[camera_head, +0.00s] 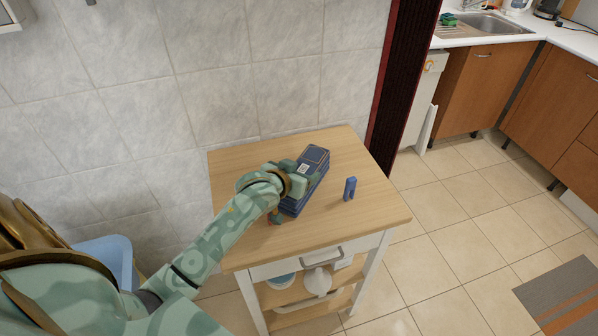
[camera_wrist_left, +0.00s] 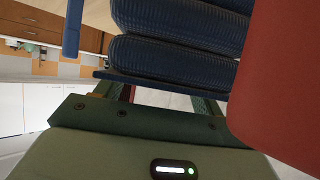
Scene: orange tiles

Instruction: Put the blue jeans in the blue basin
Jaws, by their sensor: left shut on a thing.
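The folded blue jeans (camera_head: 312,168) are on or just above the wooden top of a small cart; I cannot tell whether they touch it. A label shows on their upper face. My left gripper (camera_head: 291,190) is shut on the near left part of the stack. In the left wrist view the thick dark blue folds of the jeans (camera_wrist_left: 180,55) fill the upper middle, close to the gripper. A light blue thing (camera_head: 116,252), likely the blue basin, shows at the lower left, largely hidden behind my arm. My right gripper is not in view.
The cart's wooden top (camera_head: 365,215) is mostly bare, with a small blue peg-like object (camera_head: 350,188) standing right of the jeans. Containers sit on the cart's lower shelves. A tiled wall (camera_head: 210,60) is close behind. Open tiled floor and kitchen cabinets (camera_head: 484,80) lie to the right.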

